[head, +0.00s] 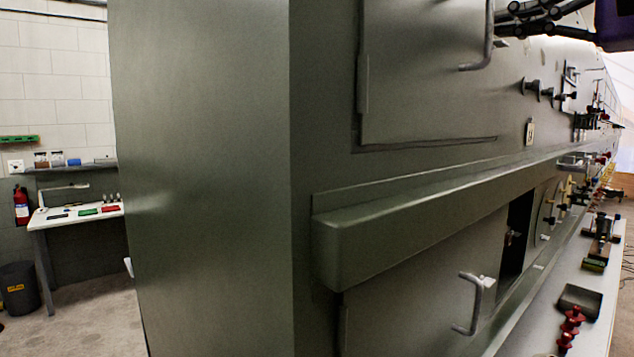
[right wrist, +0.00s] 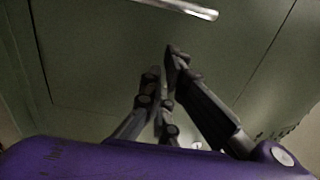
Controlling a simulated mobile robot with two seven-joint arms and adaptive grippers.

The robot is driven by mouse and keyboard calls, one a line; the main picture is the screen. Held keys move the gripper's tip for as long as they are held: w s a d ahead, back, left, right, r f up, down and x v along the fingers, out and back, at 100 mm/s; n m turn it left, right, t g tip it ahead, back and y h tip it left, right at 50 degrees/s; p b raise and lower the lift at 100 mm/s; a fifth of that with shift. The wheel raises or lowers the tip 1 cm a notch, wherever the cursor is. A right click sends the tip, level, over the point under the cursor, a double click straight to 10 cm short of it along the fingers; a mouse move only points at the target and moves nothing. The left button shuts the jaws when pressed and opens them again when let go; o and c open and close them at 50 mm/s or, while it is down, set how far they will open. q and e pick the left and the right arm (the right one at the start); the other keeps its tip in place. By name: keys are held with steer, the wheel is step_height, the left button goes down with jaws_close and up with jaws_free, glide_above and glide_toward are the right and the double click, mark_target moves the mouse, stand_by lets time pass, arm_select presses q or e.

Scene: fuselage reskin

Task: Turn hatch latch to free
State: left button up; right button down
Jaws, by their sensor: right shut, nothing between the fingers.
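A grey-green upper hatch (head: 420,75) is set in the side of the fuselage structure, with a bent metal handle (head: 488,45) at its right. My right gripper (head: 505,25) is at the top right of the head view, its dark fingers close to the handle. In the right wrist view my right gripper (right wrist: 165,62) has its fingertips together and empty, in front of a flat green panel (right wrist: 100,50). A pale metal bar (right wrist: 185,8) lies just beyond the tips. Contact cannot be made out. I cannot tell which part is the latch. My left gripper is not in view.
A thick ledge (head: 400,225) juts out below the upper hatch. A lower hatch (head: 410,310) has its own handle (head: 470,305). A bench (head: 560,325) with a grey tray (head: 580,300) and red parts runs along the right. A white table (head: 75,217) stands far left.

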steer(key=shift+w+f, duration=0.1)
steer(key=shift+w, duration=0.05)
steer(key=shift+d, duration=0.15)
steer(key=shift+w+f, duration=0.1)
stand_by(0.6)
steer(key=shift+f, duration=0.15)
